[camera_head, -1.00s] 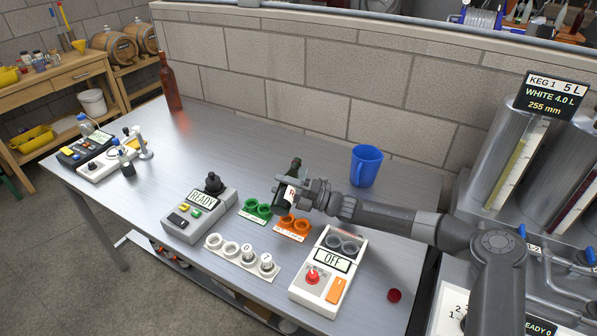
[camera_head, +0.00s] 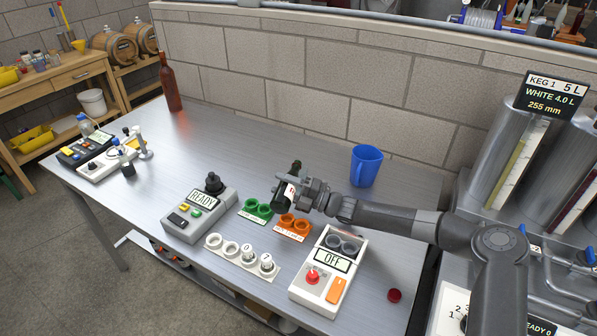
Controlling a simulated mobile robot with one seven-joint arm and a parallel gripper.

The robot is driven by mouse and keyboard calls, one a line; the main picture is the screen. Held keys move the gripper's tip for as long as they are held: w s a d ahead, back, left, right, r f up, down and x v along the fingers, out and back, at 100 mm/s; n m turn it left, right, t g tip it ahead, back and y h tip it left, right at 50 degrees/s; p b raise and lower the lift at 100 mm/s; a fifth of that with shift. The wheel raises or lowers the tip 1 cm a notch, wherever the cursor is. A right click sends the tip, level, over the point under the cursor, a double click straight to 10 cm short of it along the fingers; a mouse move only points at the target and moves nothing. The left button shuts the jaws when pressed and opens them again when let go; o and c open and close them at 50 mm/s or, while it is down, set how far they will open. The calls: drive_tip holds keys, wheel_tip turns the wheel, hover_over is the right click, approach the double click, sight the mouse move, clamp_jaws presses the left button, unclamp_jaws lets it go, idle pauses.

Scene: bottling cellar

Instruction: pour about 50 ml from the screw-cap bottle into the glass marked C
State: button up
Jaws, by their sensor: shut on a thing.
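My gripper (camera_head: 297,192) is shut on a dark bottle (camera_head: 293,176) with a white and red label. The bottle is held above the table, beyond the green and orange holders, and its neck points up and away, seemingly tilted. The gripper hides part of it. A red cap (camera_head: 394,295) lies on the table at the front right, apart from the bottle. I cannot make out any glass marked C.
A blue jug (camera_head: 366,166) stands right of the bottle. Nearer are green holders (camera_head: 257,209), orange holders (camera_head: 292,226), a READY device (camera_head: 199,213), a white rack (camera_head: 242,257) and an OFF device (camera_head: 328,272). A brown bottle (camera_head: 171,88) stands far left. The table's back middle is clear.

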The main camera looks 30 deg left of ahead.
drive_tip(key=shift+w+r+m, duration=0.1)
drive_tip(key=shift+r+m, duration=0.3)
drive_tip(key=shift+m, duration=0.2)
idle(0.5)
drive_tip(key=shift+s+r+t, duration=0.15)
drive_tip(key=shift+s+t, duration=0.1)
drive_tip(key=shift+t, duration=0.05)
idle(0.6)
drive_tip(key=shift+r+m, duration=0.3)
drive_tip(key=shift+m, duration=0.3)
idle(1.7)
drive_tip(key=shift+f, duration=0.1)
drive_tip(key=shift+s+d+f+n, duration=0.1)
drive_tip(key=shift+f+n, duration=0.6)
drive_tip(key=shift+n, duration=0.1)
drive_tip(key=n+g, duration=0.1)
drive_tip(key=n, duration=0.1)
drive_tip(key=shift+f+n, duration=0.15)
drive_tip(key=shift+n, duration=0.15)
drive_tip(key=shift+s+n+g, duration=0.25)
drive_tip(key=shift+n+g, duration=0.15)
drive_tip(key=shift+n, duration=0.4)
